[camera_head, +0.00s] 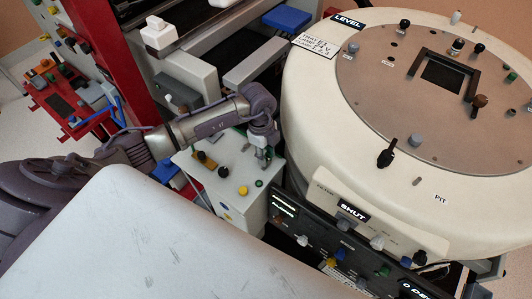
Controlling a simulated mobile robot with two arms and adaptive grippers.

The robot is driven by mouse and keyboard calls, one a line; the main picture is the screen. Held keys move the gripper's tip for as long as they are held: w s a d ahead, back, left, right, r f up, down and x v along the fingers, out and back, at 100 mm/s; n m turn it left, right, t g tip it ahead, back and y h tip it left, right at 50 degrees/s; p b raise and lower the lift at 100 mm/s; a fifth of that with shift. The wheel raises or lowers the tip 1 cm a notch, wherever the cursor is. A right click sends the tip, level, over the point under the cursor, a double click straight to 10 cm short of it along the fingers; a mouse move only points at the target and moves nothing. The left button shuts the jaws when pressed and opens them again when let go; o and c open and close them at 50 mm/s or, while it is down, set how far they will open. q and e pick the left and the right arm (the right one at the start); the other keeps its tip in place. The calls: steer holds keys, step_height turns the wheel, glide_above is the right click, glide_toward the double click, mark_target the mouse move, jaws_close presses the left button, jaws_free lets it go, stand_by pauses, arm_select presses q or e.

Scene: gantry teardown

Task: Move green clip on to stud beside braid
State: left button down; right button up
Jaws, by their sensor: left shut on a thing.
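My left gripper (262,162) points down over the right part of a small white box (225,192), close to the rim of the big round cream vessel. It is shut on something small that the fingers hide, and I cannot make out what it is. A small dark green piece (259,183) shows on the box top just below the fingertips; I cannot tell whether it is the green clip. I cannot make out the braid or its stud. My right gripper is not in view.
The cream vessel (315,130) stands close on the right. A red stand (60,100) with coloured parts is at left.

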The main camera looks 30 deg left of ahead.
arm_select(q)
steer(key=shift+f+b, duration=0.45)
steer(key=shift+f, duration=0.35)
steer(key=shift+f, duration=0.15)
steer(key=shift+f+b, duration=0.3)
steer(key=shift+b, duration=0.05)
steer(key=c, duration=0.7)
jaws_free()
steer(key=shift+c, duration=0.2)
steer(key=shift+r, duration=0.3)
step_height(320, 180, up, 15)
steer(key=a+p, duration=0.1)
steer(key=p, duration=0.2)
steer(key=shift+a+r, duration=0.2)
steer(key=shift+a, duration=0.05)
